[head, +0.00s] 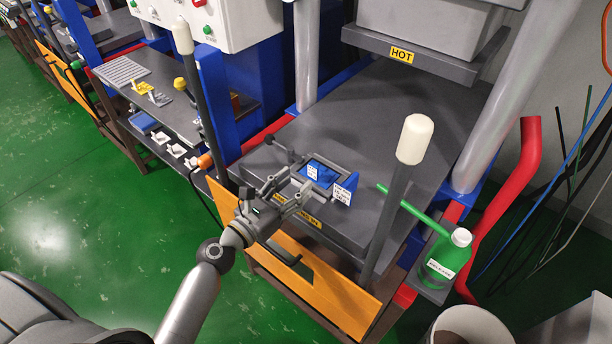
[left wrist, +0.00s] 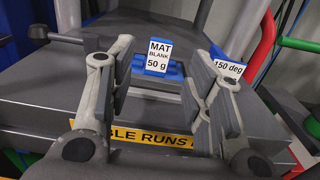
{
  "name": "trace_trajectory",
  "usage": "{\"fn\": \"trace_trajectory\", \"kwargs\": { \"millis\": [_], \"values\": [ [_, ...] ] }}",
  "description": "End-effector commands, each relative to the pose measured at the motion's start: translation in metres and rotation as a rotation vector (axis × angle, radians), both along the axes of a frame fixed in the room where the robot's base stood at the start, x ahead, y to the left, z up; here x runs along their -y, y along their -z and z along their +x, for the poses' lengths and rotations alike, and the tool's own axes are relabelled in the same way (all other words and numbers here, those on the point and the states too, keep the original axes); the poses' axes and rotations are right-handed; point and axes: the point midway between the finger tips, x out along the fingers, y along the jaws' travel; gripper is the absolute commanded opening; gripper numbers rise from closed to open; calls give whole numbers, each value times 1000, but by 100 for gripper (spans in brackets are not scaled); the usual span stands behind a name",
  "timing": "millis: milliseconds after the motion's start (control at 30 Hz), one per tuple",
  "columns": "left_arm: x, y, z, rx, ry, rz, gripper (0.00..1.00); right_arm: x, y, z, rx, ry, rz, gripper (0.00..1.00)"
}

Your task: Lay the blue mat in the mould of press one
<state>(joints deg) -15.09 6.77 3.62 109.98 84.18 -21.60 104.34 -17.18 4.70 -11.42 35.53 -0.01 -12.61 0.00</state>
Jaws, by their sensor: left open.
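The blue mat (head: 325,172) lies inside the dark rectangular mould frame (head: 331,163) on the grey lower plate of the press. A white tag on the mat reads "MAT BLANK 50 g" in the left wrist view (left wrist: 160,56). My left gripper (head: 288,192) is open and empty at the plate's front edge, on the near side of the mould. Its two fingers stand apart, and the mat shows beyond them in the left wrist view, not held. The fingers hide part of the mould's near side. My right gripper is not in view.
A blue block with a "150 deg" label (head: 345,190) stands right of the mould. The "HOT" upper plate (head: 402,55) hangs behind. Pale-capped posts (head: 412,140) flank the plate front. A green bottle (head: 447,255) stands at right. The orange panel (head: 330,290) runs below.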

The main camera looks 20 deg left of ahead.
Motion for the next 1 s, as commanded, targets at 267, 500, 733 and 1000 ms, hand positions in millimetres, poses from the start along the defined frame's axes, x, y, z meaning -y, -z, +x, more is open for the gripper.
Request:
{"fn": "trace_trajectory", "kwargs": {
  "millis": [267,500,733,1000],
  "values": [
    [-12,2,-34,0,0,2,46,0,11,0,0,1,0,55],
    [-14,0,-40,1,1,1,46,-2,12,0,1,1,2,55],
    [-14,0,-40,0,1,1,46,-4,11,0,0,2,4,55],
    [-10,0,-41,7,15,36,46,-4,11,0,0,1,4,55]
  ]
}}
